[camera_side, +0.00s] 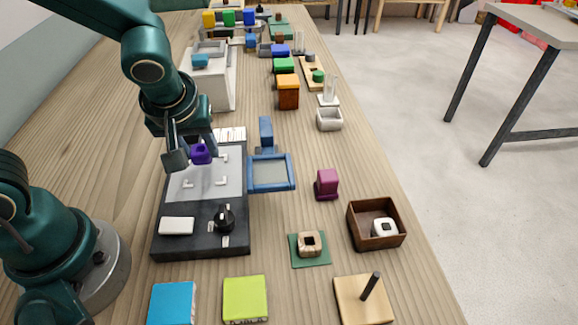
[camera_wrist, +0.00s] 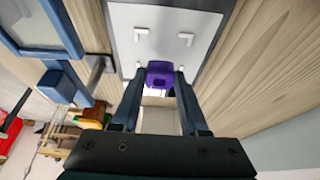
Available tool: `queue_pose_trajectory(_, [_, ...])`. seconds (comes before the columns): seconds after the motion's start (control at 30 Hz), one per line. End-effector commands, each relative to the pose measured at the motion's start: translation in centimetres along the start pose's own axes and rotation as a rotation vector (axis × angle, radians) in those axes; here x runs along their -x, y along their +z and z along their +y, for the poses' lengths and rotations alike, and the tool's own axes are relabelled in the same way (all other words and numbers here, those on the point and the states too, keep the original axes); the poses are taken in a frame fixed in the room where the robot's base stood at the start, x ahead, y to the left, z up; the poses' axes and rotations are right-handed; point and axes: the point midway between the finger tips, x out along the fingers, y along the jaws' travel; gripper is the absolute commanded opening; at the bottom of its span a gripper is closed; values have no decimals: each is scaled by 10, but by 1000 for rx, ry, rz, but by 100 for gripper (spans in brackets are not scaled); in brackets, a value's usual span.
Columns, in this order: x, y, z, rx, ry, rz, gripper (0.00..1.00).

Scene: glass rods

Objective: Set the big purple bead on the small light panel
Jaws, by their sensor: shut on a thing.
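The purple bead (camera_side: 201,154) is a rounded block with a dark opening in its side. My gripper (camera_side: 196,150) is shut on it and holds it above the far part of a grey panel (camera_side: 205,195) with white corner marks, set in a black base. The height of the gap is hard to judge. In the wrist view the bead (camera_wrist: 160,74) sits between my two fingertips (camera_wrist: 162,83), with the grey panel (camera_wrist: 150,28) and its corner marks beyond it. My fingers cover part of the bead.
A blue-framed plate (camera_side: 271,174) stands close to the base's right side. The base carries a black knob (camera_side: 224,218) and a white block (camera_side: 177,226). A magenta block (camera_side: 327,184), a brown box (camera_side: 376,224) and a peg board (camera_side: 363,300) lie to the right.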

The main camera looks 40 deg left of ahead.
Motion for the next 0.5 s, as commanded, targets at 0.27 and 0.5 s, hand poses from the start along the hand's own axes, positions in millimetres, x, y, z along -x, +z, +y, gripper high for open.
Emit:
queue_pose_trajectory(0.27, [-24,11,-1,-1,-1,-3,0])
queue_pose_trajectory(0.5, [-24,11,-1,0,0,-2,0])
